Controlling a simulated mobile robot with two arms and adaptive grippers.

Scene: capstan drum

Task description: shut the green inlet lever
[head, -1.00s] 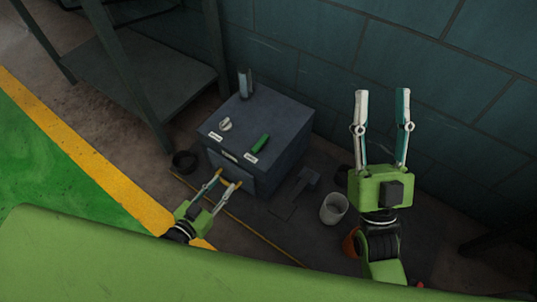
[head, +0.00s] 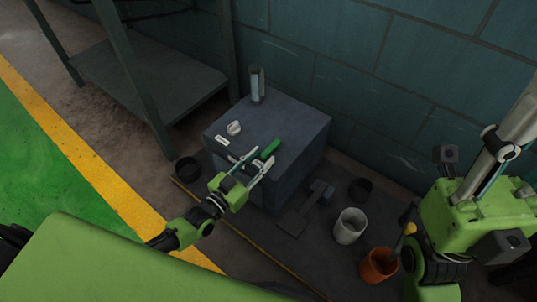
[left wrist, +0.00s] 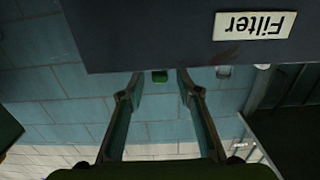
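The green inlet lever (head: 270,149) lies on top of the dark grey box (head: 290,125), near its front edge and beside a white label. My left gripper (head: 258,160) is open and empty at that front edge, its fingertips just short of the lever. In the left wrist view, which is upside down, a small green piece (left wrist: 160,76), likely the lever's end, shows between the spread fingertips (left wrist: 159,75). The box's front with a "Filter" label (left wrist: 254,25) is close by. My right gripper (head: 497,150) is at the right edge, seen side-on, its tips unclear.
A metal shelf (head: 150,80) is at the left, a tiled wall behind.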

